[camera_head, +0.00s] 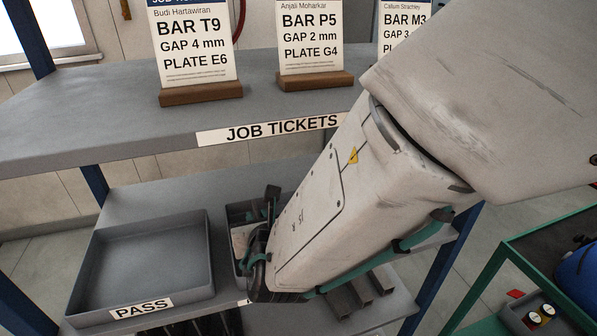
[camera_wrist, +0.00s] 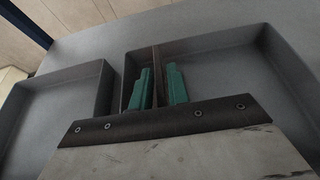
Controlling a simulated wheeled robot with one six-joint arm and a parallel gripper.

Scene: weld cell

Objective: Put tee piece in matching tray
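My gripper (camera_wrist: 160,72) has two green fingers, apart from each other, over the middle tray in the wrist view. A narrow dark brownish strip (camera_wrist: 156,66) stands between them and runs beyond their tips. It may be the tee piece, but I cannot tell if the fingers press on it. A thin gap shows by the right finger. The middle tray (camera_wrist: 205,40) is grey; in the head view (camera_head: 236,212) my arm hides most of it and its label. The grey tray marked PASS (camera_head: 206,250) is empty, to its left.
Dark steel profile pieces (camera_head: 362,290) lie on the lower shelf, right of my arm. The upper shelf (camera_head: 90,115), marked JOB TICKETS, carries ticket cards (camera_head: 310,38) in wooden stands. A green-framed cart (camera_head: 510,255) stands at the right. Blue posts (camera_head: 95,185) hold the shelves.

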